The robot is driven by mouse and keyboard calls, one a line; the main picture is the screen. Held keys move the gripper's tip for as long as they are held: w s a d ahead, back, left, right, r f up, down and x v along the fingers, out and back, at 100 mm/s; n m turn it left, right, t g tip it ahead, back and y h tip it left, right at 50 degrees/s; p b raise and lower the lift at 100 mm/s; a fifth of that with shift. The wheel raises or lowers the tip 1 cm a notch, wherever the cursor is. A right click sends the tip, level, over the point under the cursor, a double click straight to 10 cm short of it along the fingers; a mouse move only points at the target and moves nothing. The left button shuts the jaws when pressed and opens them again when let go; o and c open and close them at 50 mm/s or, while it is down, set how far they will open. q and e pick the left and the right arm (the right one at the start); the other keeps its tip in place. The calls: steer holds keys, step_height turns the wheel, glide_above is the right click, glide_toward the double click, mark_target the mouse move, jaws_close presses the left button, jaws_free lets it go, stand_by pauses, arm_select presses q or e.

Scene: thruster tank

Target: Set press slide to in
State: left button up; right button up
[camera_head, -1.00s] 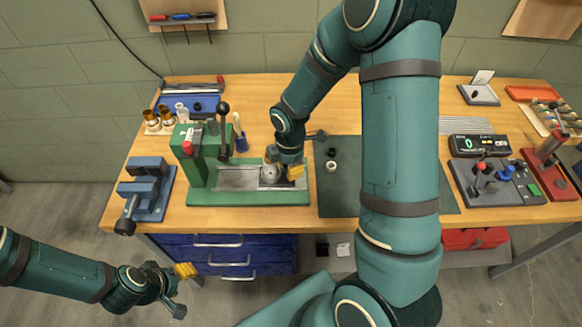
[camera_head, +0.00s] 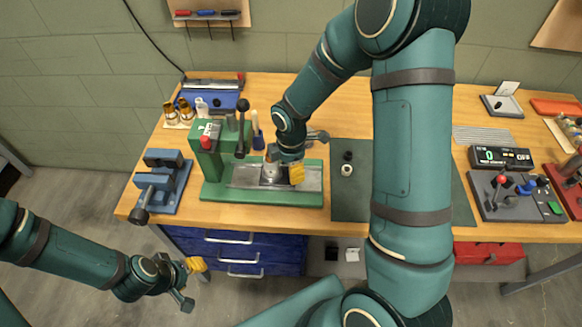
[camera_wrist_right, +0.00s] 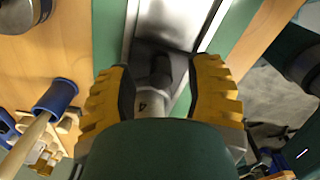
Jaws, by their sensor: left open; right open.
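The green press (camera_head: 210,165) stands on the bench with its dark lever (camera_head: 241,135) raised. Its metal slide track (camera_head: 312,178) runs to the right along a green base. A small grey part (camera_head: 270,169) sits on the track, partly hidden by my right gripper (camera_head: 285,172). In the right wrist view the open yellow fingers (camera_wrist_right: 163,95) stand either side of a grey cylinder marked 4 (camera_wrist_right: 153,103). Whether they touch it I cannot tell. My left gripper (camera_head: 192,280) is open and empty, low in front of the bench.
A blue vise (camera_head: 160,182) stands left of the press. A blue cup with a handle (camera_head: 257,138) is behind the track. A dark mat (camera_head: 350,200) with small parts lies to the right, partly behind my right arm. A control box (camera_head: 515,195) is further right.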

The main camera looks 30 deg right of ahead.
step_height(320, 180, up, 12)
steer(key=shift+f, duration=0.15)
stand_by(0.5)
steer(key=s+d+m+t+y+p, duration=0.25)
steer(key=d+m+y+p, duration=0.2)
steer(key=p, duration=0.25)
steer(key=shift+m+h, duration=0.25)
steer(key=b+x, duration=0.3)
steer(key=x, duration=0.9)
steer(key=shift+s, duration=0.15)
steer(key=shift+a+f, duration=0.25)
steer(key=shift+f, duration=0.35)
steer(key=shift+o, duration=0.3)
